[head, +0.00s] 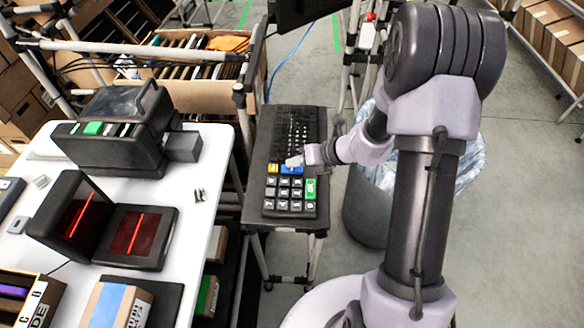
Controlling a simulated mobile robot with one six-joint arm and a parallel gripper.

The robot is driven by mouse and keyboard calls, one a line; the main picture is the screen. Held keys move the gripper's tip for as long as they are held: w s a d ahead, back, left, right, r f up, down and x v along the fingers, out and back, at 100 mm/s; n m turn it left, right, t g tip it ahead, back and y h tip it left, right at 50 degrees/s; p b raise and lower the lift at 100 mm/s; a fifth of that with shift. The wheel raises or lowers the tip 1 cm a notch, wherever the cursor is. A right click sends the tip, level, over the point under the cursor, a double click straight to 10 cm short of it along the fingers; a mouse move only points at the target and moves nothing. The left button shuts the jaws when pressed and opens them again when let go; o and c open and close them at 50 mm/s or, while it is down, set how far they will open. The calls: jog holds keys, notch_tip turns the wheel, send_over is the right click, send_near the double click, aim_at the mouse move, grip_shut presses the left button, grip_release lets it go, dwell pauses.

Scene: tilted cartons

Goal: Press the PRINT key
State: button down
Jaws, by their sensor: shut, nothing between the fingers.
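A keypad (290,207) lies on the dark stand in the middle, with rows of dark keys with pale marks. Along its top row are a yellow key (273,168) and a blue key (291,170). A tall green key (310,190) is at its right side. The lettering is too small to read, so I cannot tell which key is marked PRINT. My gripper (292,161) is shut and empty, at the upper edge of the blue key in the picture. It partly covers that key; I cannot tell whether it touches it.
A black keyboard (297,128) lies just behind the keypad. A white table (208,215) on the left holds a dark printer-like machine (112,130) with a green button and a scanner (137,238) with red lines. A grey bin (368,212) stands right of the stand.

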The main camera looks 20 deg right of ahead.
aim_at(295, 170)
jog(key=shift+f, duration=0.4)
jog(key=shift+r, duration=0.2)
dwell(0.3)
jog(key=shift+r+p, duration=0.55)
jog(key=shift+r, duration=0.1)
notch_tip(295, 170, up, 5)
jog(key=p, duration=0.4)
jog(key=shift+r+p, duration=0.15)
jog(key=shift+p, duration=0.25)
